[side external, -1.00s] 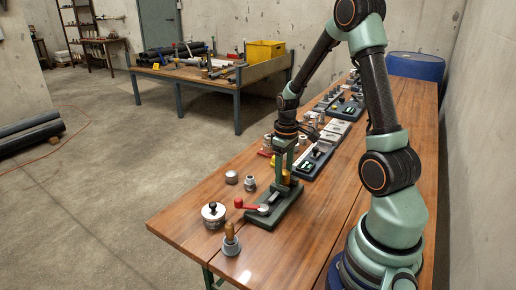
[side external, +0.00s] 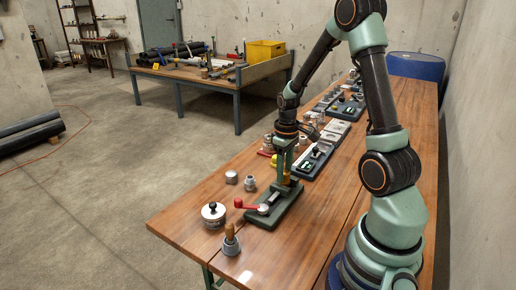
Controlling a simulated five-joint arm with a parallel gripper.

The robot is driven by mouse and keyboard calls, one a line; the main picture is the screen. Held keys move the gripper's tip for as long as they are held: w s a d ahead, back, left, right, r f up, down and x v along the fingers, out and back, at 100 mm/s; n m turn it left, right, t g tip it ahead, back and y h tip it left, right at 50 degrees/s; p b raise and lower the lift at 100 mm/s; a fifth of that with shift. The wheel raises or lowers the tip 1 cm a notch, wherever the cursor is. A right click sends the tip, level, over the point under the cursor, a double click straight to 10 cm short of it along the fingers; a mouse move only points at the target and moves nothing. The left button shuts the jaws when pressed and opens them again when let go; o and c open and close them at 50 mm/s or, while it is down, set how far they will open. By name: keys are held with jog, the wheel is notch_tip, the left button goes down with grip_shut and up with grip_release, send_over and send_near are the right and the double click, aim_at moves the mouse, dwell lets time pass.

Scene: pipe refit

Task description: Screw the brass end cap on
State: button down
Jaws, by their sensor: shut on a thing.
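My gripper (side external: 286,158) points down over the far part of a green vise-like fixture (side external: 288,211) on the wooden bench. It is shut on a small brass-coloured part, the brass end cap (side external: 287,179), low between its fingers. The cap is partly hidden by the fingers and the fixture. I cannot tell from this view whether its thread is engaged. The fixture has a red-knobbed lever (side external: 239,203) at its near left side.
A round silver container (side external: 213,213) and a wooden-handled tool in a grey holder (side external: 231,240) stand near the front edge. Two small metal fittings (side external: 249,183) stand left of the fixture. Trays of parts (side external: 311,161) lie beyond it.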

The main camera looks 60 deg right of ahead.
jog(key=m, duration=0.3)
jog(key=shift+m, duration=1.5)
jog(key=m, duration=0.2)
jog(key=shift+m, duration=0.4)
jog(key=m, duration=0.3)
